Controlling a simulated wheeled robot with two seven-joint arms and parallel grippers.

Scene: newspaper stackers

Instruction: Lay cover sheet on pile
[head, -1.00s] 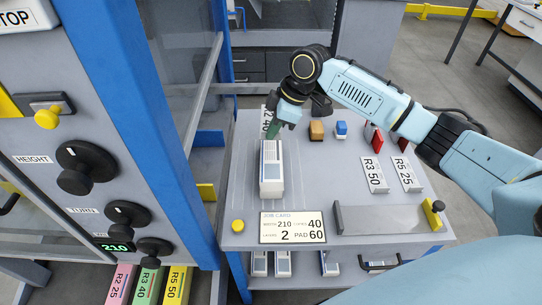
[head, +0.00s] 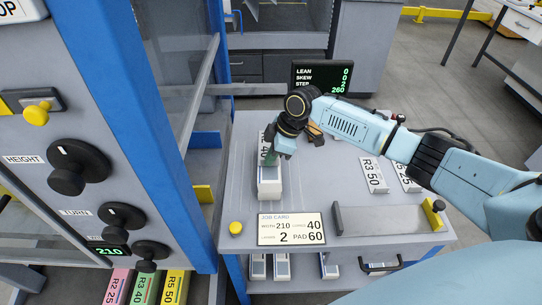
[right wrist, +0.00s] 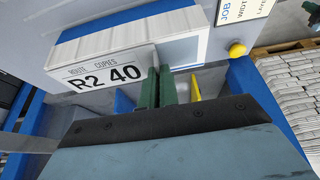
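The pile (head: 269,190) is a white stack with blue markings on the table. It also shows in the right wrist view (right wrist: 190,52). The cover sheet, a white card marked R2 40 (right wrist: 105,75), shows at the near side of the pile in the right wrist view. In the head view the sheet (head: 264,150) is partly hidden by my right gripper (head: 271,158), over the pile's far part. The green fingers (right wrist: 156,88) are close together at the sheet's edge and appear shut on it. Whether the sheet touches the pile is unclear. My left gripper is out of view.
Cards R3 50 (head: 373,175) and R5 25 (head: 405,175) lie on the table to the right. The job card (head: 290,229), a yellow button (head: 235,228) and a grey tray (head: 385,220) are at the front. A blue machine post (head: 150,120) stands close left. A display (head: 322,76) stands behind.

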